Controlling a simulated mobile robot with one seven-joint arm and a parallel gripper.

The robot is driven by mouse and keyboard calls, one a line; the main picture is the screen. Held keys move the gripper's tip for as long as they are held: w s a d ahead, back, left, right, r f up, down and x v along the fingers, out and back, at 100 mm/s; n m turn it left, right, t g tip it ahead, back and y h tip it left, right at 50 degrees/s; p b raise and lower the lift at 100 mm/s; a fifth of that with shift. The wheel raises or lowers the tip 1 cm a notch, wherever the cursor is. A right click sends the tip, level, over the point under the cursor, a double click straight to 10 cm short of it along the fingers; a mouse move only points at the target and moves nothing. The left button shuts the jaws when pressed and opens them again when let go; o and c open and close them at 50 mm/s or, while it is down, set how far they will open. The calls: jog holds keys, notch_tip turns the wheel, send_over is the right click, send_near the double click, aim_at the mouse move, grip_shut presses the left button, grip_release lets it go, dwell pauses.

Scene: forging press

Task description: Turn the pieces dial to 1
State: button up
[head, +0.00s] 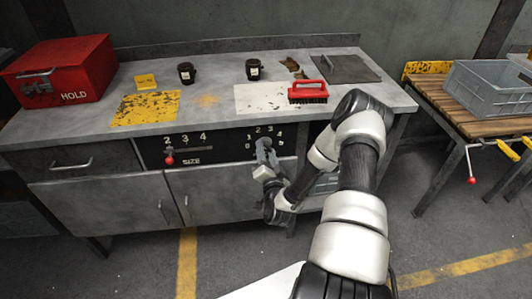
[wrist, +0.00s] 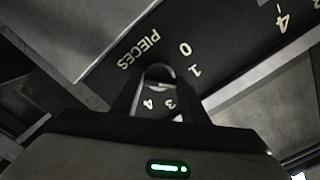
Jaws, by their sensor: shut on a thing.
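The pieces dial (wrist: 158,72) is on a black panel (head: 222,145) in the bench front, with pale numbers around it. My gripper (head: 264,148) is at the dial in the head view and hides most of it. In the wrist view my gripper (wrist: 157,88) has a finger on each side of the dial and is shut on it. The word PIECES (wrist: 139,48) and the numbers 0, 1, 3 and 4 show around the fingers. I cannot tell which number the dial points to.
A size lever with a red knob (head: 169,160) is left on the same panel. The bench top (head: 215,80) holds a red box (head: 62,72), two dark cups, a red brush (head: 308,92) and a yellow block. A grey crate (head: 488,88) stands on a wooden table at right.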

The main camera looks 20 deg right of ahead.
jog(key=shift+n+b, duration=0.35)
jog(key=shift+n, duration=1.25)
jog(key=o, duration=1.1)
jog(key=shift+c, duration=0.2)
jog(key=v, duration=1.7)
jog(key=shift+s, duration=0.25)
jog(key=shift+r, duration=0.1)
